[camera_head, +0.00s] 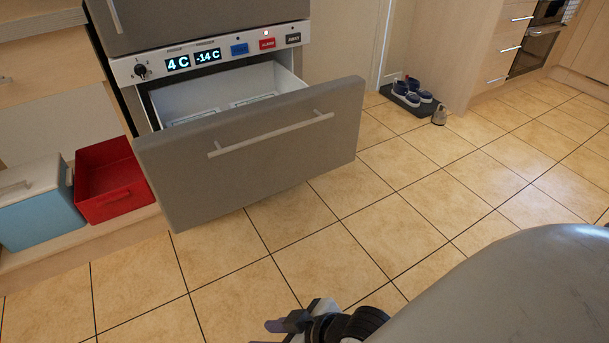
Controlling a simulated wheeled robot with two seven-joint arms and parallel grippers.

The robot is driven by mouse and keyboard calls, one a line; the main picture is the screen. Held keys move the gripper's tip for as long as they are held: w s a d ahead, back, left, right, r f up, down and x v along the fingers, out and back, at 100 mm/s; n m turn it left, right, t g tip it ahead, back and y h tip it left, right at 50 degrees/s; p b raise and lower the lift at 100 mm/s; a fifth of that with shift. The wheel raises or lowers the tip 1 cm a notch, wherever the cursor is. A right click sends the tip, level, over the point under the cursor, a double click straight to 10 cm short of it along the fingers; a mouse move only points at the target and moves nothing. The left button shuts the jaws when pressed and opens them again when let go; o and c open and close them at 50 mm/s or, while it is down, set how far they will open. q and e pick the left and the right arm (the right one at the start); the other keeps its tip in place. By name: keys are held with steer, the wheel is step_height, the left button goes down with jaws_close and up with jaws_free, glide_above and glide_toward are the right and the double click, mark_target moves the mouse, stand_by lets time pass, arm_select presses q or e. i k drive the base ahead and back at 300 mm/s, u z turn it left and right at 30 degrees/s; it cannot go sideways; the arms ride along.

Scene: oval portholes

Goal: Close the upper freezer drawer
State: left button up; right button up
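The upper freezer drawer (250,160) is pulled well out below the control panel.
The control panel (210,53) reads 4 C and -14 C. A red bin (112,180) and a blue cooler box (38,203) stand on a low shelf left of the drawer. The tiled floor (400,215) is clear.

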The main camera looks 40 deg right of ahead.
mark_target(200, 170)
steer(key=u, duration=0.8)
steer(key=k, duration=0.15)
steer(key=z, duration=1.7)
steer(key=i, duration=1.25)
steer(key=u, duration=0.2)
